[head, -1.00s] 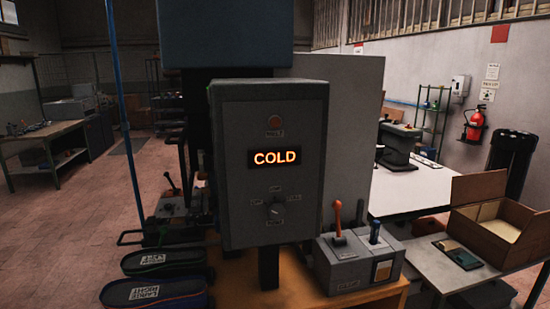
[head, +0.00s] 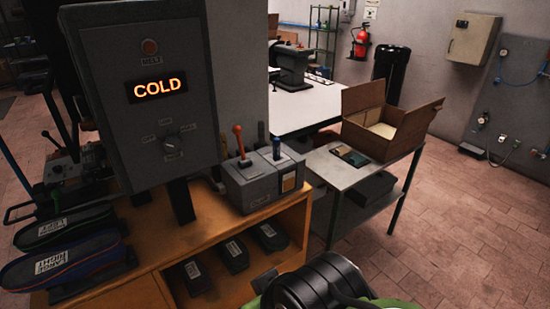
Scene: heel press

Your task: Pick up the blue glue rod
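A grey box (head: 262,186) stands on the right part of the orange wooden bench (head: 215,228). An upright orange-handled lever (head: 238,140) rises from its top. To the right of the lever is a short upright dark blue piece (head: 277,149); I cannot tell whether it is the blue glue rod or a handle. No other clear blue rod shows. My gripper is not in view; only a black and green part of my arm shows at the bottom edge, right of the bench.
The grey machine panel (head: 150,105) reads COLD. Two dark labelled pieces, a rear one (head: 60,226) and a front one (head: 65,262), lie at left. Dark boxes (head: 231,254) sit on the shelf below. A side table (head: 325,165) holds an open carton (head: 400,135). Floor is clear at right.

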